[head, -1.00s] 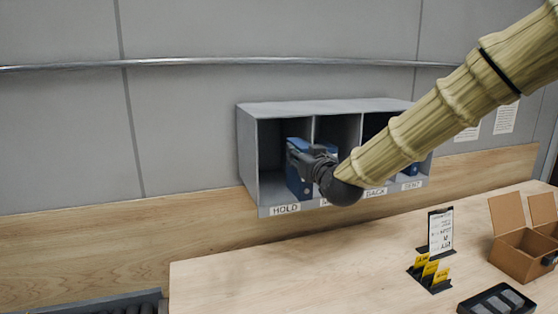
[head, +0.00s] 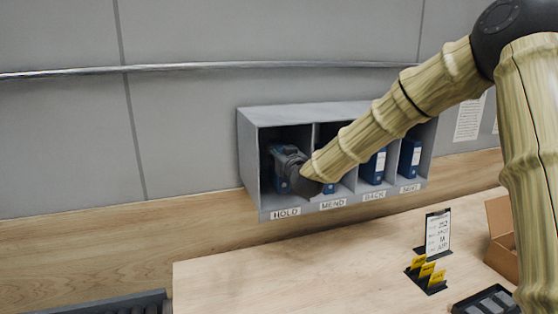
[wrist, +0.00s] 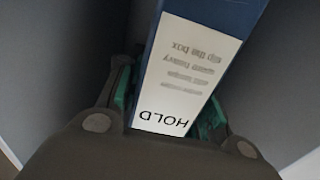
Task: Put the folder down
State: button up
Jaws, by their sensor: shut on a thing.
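The blue folder (wrist: 215,20) has a white spine label reading HOLD, upside down in the wrist view. My gripper (wrist: 165,105) is shut on its spine, with a green-lined finger on each side. In the head view my gripper (head: 287,160) reaches into the leftmost compartment of the grey shelf unit (head: 320,108), above the HOLD label (head: 286,213). Only a little of the folder (head: 280,184) shows there, since my gripper and wrist cover it. Whether its base touches the compartment floor is hidden.
Other blue folders stand in the compartments to the right, including one above BACK (head: 373,167) and one in the rightmost (head: 410,158). Grey walls flank my gripper closely. On the wooden table (head: 300,280) are a clipboard stand (head: 438,232), yellow cards (head: 427,271) and a brown box (head: 502,245).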

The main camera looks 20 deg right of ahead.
jog(key=f+p, duration=0.1)
jog(key=w+f+p, duration=0.1)
jog(key=f, duration=0.1)
jog(key=shift+s+f, duration=0.1)
jog(key=shift+f, duration=0.15)
jog(key=shift+f, duration=0.1)
jog(key=shift+f, duration=0.1)
jog(key=o, duration=1.2)
jog(key=shift+c, duration=0.2)
jog(key=shift+r, duration=0.2)
